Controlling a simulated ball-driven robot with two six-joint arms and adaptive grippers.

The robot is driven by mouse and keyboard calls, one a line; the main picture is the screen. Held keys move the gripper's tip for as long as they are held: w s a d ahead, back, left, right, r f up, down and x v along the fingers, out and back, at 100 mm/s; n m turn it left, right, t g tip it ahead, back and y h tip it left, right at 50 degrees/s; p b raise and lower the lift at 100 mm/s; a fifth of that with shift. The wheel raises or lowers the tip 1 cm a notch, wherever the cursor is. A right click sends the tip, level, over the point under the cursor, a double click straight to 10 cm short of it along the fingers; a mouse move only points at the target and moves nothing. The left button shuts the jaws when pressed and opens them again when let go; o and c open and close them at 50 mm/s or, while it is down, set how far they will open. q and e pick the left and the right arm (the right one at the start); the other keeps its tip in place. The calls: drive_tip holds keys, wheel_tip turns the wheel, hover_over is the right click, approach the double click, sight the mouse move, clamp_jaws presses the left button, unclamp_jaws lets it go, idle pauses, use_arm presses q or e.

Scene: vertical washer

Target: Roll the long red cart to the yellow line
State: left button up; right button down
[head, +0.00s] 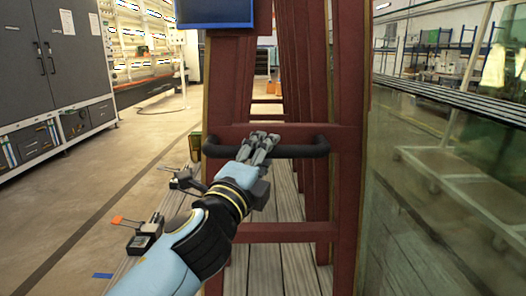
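The long red cart (342,120) stands straight ahead, with red uprights running back and a grey plank deck (275,265). A black horizontal handle (305,151) is fixed across its near end. My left gripper (263,138) is at the handle, left of its middle. Its fingers overlap the bar in the picture and hide part of it. I cannot tell whether they are closed around it. My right gripper is not in view. I cannot make out the yellow line in this view.
A large glass pane (440,215) stands along the cart's right side. A small black device (146,238) with an orange tab lies at lower left. Dark cabinets (72,55) stand at the far left. Open floor (100,170) lies between them and the cart.

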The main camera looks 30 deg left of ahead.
use_arm(q)
drive_tip(key=shift+o, duration=0.3)
drive_tip(key=shift+r, duration=0.15)
drive_tip(key=v, duration=1.2)
idle(0.4)
